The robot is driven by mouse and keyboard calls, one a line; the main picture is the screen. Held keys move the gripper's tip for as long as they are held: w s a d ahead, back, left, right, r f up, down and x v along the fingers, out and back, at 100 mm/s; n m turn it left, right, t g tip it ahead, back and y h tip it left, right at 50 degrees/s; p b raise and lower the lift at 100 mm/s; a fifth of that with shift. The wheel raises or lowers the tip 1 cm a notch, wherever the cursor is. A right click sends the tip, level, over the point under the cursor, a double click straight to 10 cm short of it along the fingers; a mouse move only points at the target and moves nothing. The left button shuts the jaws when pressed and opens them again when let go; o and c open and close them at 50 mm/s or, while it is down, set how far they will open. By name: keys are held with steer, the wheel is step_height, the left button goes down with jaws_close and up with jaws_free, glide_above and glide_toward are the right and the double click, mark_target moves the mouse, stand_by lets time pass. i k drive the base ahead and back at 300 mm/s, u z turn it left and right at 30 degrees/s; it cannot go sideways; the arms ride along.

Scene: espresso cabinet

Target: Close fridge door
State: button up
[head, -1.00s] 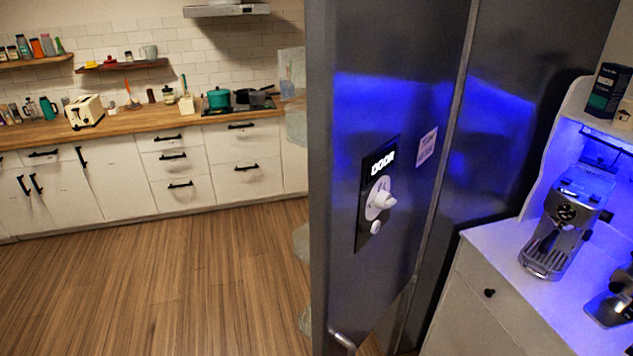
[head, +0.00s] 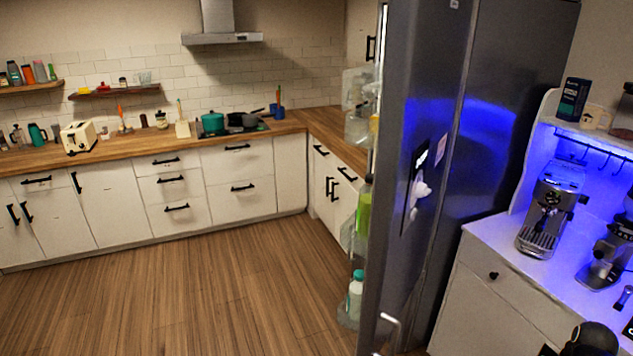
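The dark grey fridge door (head: 407,140) stands open in the head view, swung out from the fridge body (head: 500,110). I see its outer face at a steep angle, with a dispenser panel (head: 414,190) and a pale handle (head: 389,330) low near its free edge. Its inner side faces left and carries shelves with a green bottle (head: 364,210) and a white bottle with a teal cap (head: 355,295). The fridge's inside is hidden behind the door. I cannot make out my gripper in this view.
A white cabinet (head: 485,300) with an espresso machine (head: 552,210) stands to the right. A dark rounded shape (head: 592,340) shows at the bottom right. White kitchen counters (head: 95,215) line the back. Wooden floor (head: 200,290) left of the door is clear.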

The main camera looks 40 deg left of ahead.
mark_target(426, 41)
steer(key=z, duration=0.1)
steer(key=k, duration=0.1)
steer(key=u, duration=1.05)
